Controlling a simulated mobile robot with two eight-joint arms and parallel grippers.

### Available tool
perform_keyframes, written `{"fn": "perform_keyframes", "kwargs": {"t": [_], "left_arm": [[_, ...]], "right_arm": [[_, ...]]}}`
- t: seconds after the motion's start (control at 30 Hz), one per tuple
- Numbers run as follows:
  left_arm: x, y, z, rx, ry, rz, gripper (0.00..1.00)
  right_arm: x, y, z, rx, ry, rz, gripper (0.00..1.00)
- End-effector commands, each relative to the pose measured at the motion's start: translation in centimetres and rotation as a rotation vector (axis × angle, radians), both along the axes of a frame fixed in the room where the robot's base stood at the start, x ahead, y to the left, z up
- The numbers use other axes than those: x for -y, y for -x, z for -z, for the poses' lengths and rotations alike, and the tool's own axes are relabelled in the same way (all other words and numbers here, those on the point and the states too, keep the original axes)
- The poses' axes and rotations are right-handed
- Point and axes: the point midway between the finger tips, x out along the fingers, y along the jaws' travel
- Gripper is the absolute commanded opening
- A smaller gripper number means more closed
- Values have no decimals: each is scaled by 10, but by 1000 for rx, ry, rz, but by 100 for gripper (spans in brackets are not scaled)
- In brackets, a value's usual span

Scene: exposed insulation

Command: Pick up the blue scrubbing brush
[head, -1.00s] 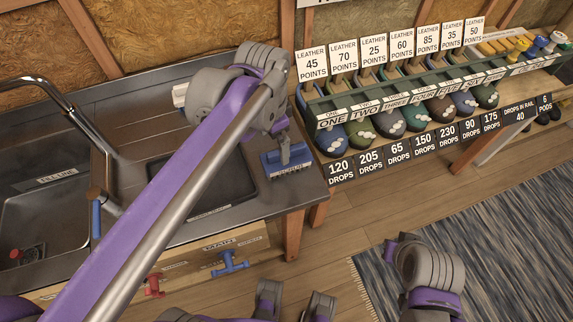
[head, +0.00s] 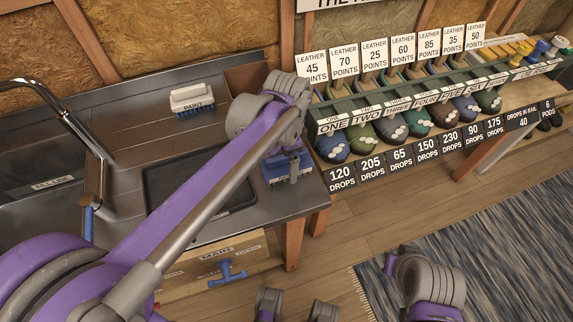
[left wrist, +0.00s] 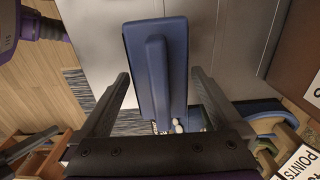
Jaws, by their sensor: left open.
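The blue scrubbing brush (head: 275,174) sits on the metal counter near its front right corner. In the left wrist view the blue brush (left wrist: 176,60) shows from above, with a raised ridge along its middle. My left gripper (left wrist: 158,78) is open, its two fingers on either side of the brush with a gap to each side. In the head view the left gripper (head: 292,160) is right at the brush and partly covers it. Whether the fingers touch it cannot be told. My right gripper is not clearly in view.
A dark tray (head: 160,190) is recessed left of the blue brush. A faucet (head: 85,130) stands at the left. A rack of numbered bags (head: 400,125) stands at the right.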

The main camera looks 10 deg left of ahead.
Motion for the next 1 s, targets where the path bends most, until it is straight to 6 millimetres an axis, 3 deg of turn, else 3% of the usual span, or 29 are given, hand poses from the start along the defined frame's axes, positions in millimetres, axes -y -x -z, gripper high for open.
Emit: {"fn": "perform_keyframes", "kwargs": {"t": [0.1, 0.37, 0.87, 1.0], "left_arm": [[-1, 0, 13, 0, 0, -1, 100], [-1, 0, 15, 0, 0, -1, 100], [-1, 0, 15, 0, 0, -1, 12], [-1, 0, 14, 0, 0, -1, 9]], "right_arm": [[0, 0, 2, -1, 0, 0, 0], [0, 0, 2, -1, 0, 0, 0], [0, 0, 2, -1, 0, 0, 0], [0, 0, 2, -1, 0, 0, 0]]}}
